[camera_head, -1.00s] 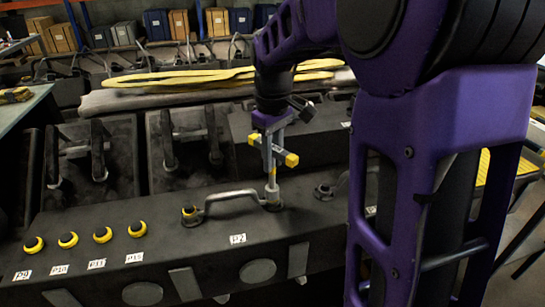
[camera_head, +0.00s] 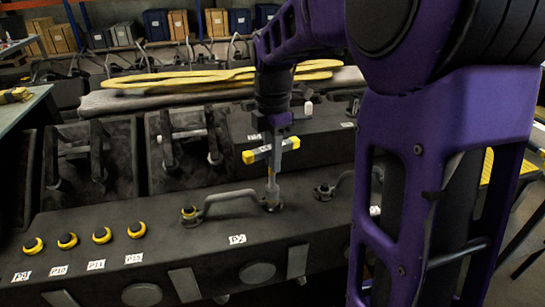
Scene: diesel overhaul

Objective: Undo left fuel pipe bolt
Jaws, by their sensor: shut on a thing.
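The left fuel pipe (camera_head: 230,195) is a grey curved pipe on top of the long dark engine housing (camera_head: 215,236). A bolt with a yellow ring (camera_head: 189,211) sits at its left end. My gripper (camera_head: 277,124) is above the pipe's right end, shut on a grey T-handled wrench (camera_head: 272,175) with yellow handle ends. The wrench is upright, its lower end at the pipe's right flange (camera_head: 272,205). The bolt head under it is hidden.
Several yellow-ringed caps (camera_head: 102,235) line the housing's left part, above white labels. Another pipe flange (camera_head: 325,191) is to the right, its pipe partly behind my arm. Yellow straps (camera_head: 190,78) lie on a grey cover behind. Raised brackets (camera_head: 188,145) stand behind the housing.

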